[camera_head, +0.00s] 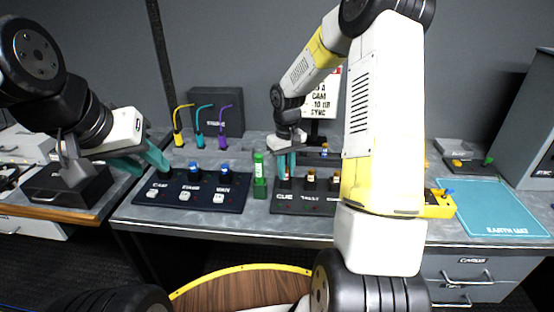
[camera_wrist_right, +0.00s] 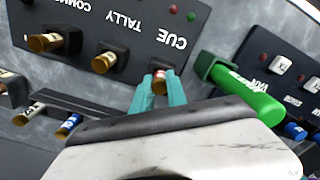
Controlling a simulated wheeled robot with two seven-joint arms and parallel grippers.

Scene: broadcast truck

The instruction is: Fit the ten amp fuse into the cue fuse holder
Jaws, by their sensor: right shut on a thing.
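My right gripper (camera_head: 287,166) is shut on a small brass-capped fuse (camera_wrist_right: 159,84) with a red mark, which also shows between the teal fingertips in the right wrist view (camera_wrist_right: 160,94). The fuse is at the cue position of the dark fuse panel (camera_wrist_right: 140,28), beside the CUE label. The fingers cover the cue holder, so I cannot tell whether the fuse is seated. Brass-capped fuses stand in the tally holder (camera_wrist_right: 108,58) and the comms holder (camera_wrist_right: 58,40). My left gripper (camera_head: 154,160) is open and empty above the left panel's end.
A green cylinder (camera_head: 259,167) stands between the fuse panel and the left switch panel (camera_head: 196,205) with blue knobs. A dark rack (camera_wrist_right: 88,108) holds loose fuses, one of them blue (camera_wrist_right: 68,125). A teal earth mat (camera_head: 490,207) lies clear at the right.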

